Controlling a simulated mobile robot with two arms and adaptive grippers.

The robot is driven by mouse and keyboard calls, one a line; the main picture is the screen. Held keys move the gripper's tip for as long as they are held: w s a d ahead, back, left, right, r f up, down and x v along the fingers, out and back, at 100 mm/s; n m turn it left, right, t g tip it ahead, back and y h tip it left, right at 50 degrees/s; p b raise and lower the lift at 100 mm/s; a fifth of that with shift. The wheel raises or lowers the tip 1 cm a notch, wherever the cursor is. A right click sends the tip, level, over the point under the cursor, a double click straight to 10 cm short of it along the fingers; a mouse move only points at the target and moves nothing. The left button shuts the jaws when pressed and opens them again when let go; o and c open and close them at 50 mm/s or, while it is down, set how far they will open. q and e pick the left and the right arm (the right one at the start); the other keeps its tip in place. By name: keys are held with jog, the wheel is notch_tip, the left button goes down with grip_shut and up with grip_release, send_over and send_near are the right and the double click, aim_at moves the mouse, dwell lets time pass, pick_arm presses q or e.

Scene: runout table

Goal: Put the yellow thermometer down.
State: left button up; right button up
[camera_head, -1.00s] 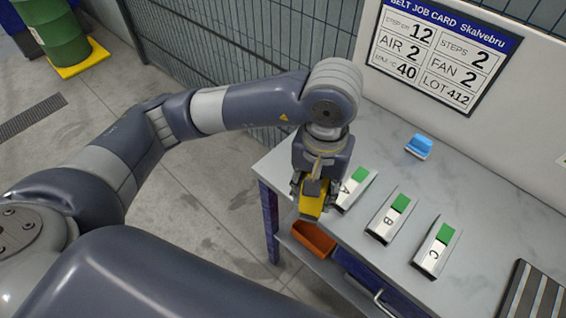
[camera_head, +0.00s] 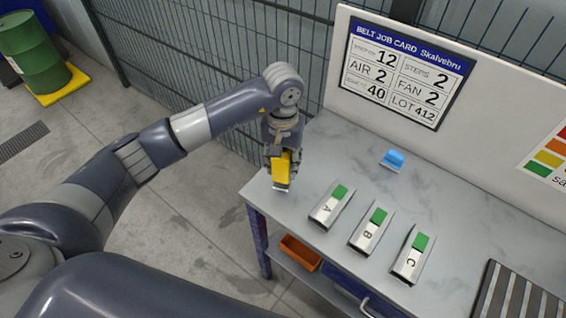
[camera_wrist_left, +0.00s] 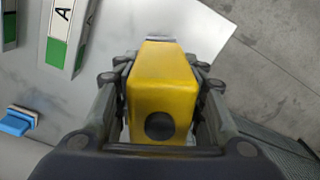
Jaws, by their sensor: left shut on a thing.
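The yellow thermometer (camera_head: 282,167) is in my left gripper (camera_head: 280,172), near the far left corner of the grey table (camera_head: 330,165). In the left wrist view the thermometer (camera_wrist_left: 162,92) fills the space between the two fingers, which are shut on its sides. Its yellow body has a dark round spot facing the camera. In the head view it hangs with its lower end close to the tabletop; I cannot tell whether it touches. My right gripper is not in view.
Holders marked A (camera_head: 331,206), B (camera_head: 371,232) and C (camera_head: 412,256) stand in a row, white with green parts. A blue object (camera_head: 394,160) lies near the back panel. A ridged dark plate (camera_head: 520,298) is at right. An orange bin (camera_head: 300,252) sits below the tabletop.

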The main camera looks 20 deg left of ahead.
pick_arm(q)
jog(key=shift+f+p, duration=0.3)
jog(key=shift+f, duration=0.65)
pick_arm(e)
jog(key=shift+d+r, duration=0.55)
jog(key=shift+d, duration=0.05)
pick_arm(q)
jog(key=shift+f+b, duration=0.25)
jog(key=shift+b, duration=0.1)
jog(key=o, duration=0.9)
jog(key=shift+r, duration=0.1)
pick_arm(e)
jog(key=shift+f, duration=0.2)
